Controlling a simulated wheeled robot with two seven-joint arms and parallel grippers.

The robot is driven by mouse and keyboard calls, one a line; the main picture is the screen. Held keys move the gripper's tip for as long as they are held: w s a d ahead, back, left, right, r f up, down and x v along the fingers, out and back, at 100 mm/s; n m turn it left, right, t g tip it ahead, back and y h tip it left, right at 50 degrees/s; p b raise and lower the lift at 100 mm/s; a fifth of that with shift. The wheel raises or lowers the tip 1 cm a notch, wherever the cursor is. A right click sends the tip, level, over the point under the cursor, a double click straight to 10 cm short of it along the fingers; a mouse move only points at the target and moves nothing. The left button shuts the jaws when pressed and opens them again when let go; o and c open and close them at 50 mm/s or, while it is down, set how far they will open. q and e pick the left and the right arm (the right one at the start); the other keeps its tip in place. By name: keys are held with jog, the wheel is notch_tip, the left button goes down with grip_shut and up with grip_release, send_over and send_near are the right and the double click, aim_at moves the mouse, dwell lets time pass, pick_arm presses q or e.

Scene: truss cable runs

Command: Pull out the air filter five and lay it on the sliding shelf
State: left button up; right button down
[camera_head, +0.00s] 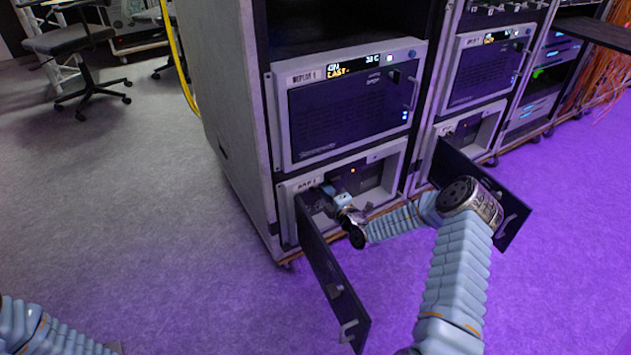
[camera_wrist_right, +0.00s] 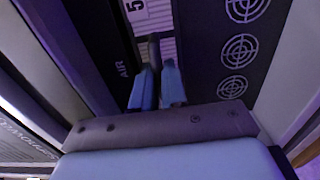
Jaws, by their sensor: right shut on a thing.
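The air filter five (camera_wrist_right: 137,12) shows in the right wrist view, with a white label reading 5 and a pale ribbed face, in a dark slot marked AIR. My right gripper (camera_wrist_right: 157,88) is shut on a dark tab of the filter. In the head view my right gripper (camera_head: 333,196) reaches into the open lower bay of the near rack, and the filter is too small to make out. A dark flat shelf (camera_head: 598,32), perhaps the sliding shelf, sticks out at the upper right. Of my left arm only links show, at the bottom left.
An open dark door (camera_head: 325,270) swings out left of my right gripper. Another open door (camera_head: 512,215) stands out from the neighbouring rack, partly behind my right arm. A grey amplifier unit (camera_head: 345,105) sits above the bay. The floor at left is clear, with a chair (camera_head: 82,50) farther back.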

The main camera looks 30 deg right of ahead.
jog(key=shift+s+r, duration=0.1)
jog(key=shift+s, duration=0.1)
jog(key=shift+s+d+p, duration=0.1)
jog(key=shift+s+p, duration=0.7)
jog(key=s+p, duration=0.1)
jog(key=s, duration=0.2)
jog(key=s+p, duration=0.2)
jog(key=s, duration=0.1)
jog(key=shift+d+r, duration=0.1)
jog(key=shift+d, duration=0.1)
dwell(0.4)
